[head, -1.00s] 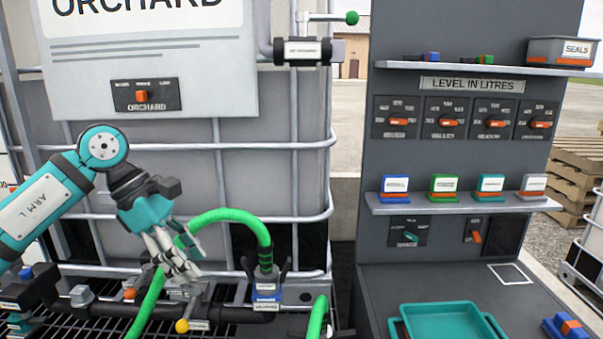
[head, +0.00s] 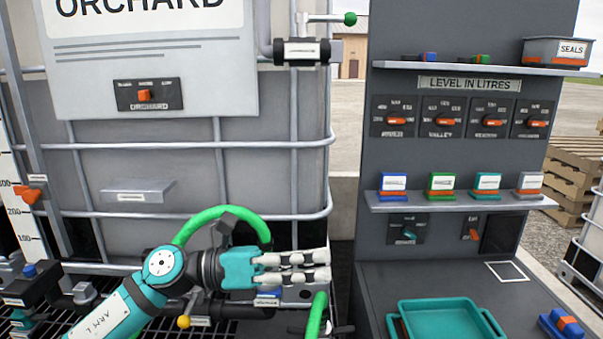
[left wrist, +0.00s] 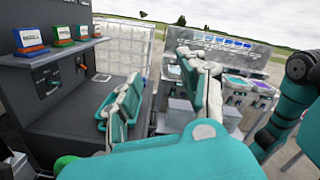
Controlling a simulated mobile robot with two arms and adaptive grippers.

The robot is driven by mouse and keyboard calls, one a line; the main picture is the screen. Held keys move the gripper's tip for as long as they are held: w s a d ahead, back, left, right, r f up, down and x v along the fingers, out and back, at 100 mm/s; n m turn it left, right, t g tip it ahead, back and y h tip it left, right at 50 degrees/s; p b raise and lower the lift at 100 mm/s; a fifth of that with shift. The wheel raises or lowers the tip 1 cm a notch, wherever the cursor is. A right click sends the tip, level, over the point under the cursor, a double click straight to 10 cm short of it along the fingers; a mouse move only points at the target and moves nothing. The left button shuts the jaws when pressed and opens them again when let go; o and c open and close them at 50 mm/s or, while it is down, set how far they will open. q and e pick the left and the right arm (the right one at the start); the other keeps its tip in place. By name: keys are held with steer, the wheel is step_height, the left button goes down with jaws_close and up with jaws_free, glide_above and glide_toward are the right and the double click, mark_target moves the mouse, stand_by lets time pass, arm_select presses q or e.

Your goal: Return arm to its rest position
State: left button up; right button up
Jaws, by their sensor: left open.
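My left arm (head: 125,300), marked ARM L, comes in from the lower left of the head view. My left gripper (head: 328,266) points right, with its pale fingers apart and nothing between them. It is in front of the lower part of the caged tank and hides part of the green hose (head: 215,212) and its coupling. In the left wrist view the fingers (left wrist: 158,72) are spread, with a teal tray (left wrist: 103,115) beyond the left finger. A teal and dark arm link shows at that view's right edge. My right gripper is in neither view.
The grey panel (head: 450,160) stands right of the tank, with shelves of coloured blocks and orange level knobs. A teal tray (head: 400,318) lies on its bench. A yellow-knobbed valve (head: 184,321) and pipes are low under my arm. A second green hose end (head: 318,312) is near the fingers.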

arm_select(q)
steer(key=w+a+f+n+t+y, duration=0.25)
steer(key=a+n+t+y, duration=0.2)
steer(key=n+t, duration=0.75)
steer(key=w+a+f+n+t+y, duration=0.25)
steer(key=a+n+t, duration=0.35)
steer(key=n, duration=1)
steer(key=s+a+f+n+g+y, duration=0.2)
steer(key=a+f+n+y, duration=0.3)
steer(key=f, duration=0.3)
steer(key=s+a+f+n+g+y, duration=0.1)
steer(key=s+a+f+n+y, duration=0.1)
steer(key=f+n+y, duration=0.45)
steer(key=s+a+f+n+g, duration=0.2)
steer(key=s+f+n+g, duration=0.3)
steer(key=s+f, duration=0.55)
steer(key=s+a+f+n+g, duration=0.25)
steer(key=s+f+g, duration=0.5)
steer(key=s, duration=0.65)
step_height(320, 180, down, 29)
steer(key=s, duration=0.3)
steer(key=s+a+f+g, duration=0.2)
steer(key=s+a+f, duration=0.1)
steer(key=s+f, duration=1.1)
steer(key=shift+s+f+m, duration=0.15)
steer(key=shift+s+m, duration=0.25)
steer(key=shift+s, duration=0.45)
